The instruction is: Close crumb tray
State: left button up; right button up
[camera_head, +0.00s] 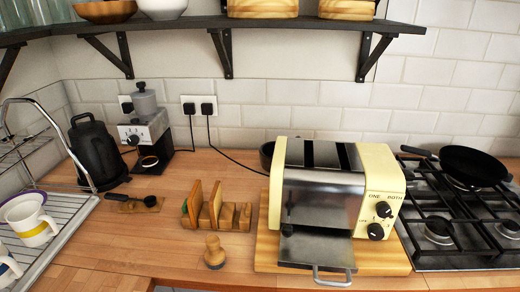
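A cream and steel toaster (322,205) stands on a wooden board (385,256) on the counter, with its control end facing right. Its crumb tray (316,250) is pulled out at the front, toward me, and lies low over the board. The tray's handle (333,280) reaches past the board's front edge. Neither of my grippers shows in the head view.
A gas hob (450,230) with a black pan (472,166) is close on the right. A wooden rack (216,210) and a wooden tamper (214,252) stand left of the toaster. A shelf (270,22) hangs above. Bare counter (140,240) lies at front left.

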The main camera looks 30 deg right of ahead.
aim_at(314, 249)
jog(key=z, duration=1.35)
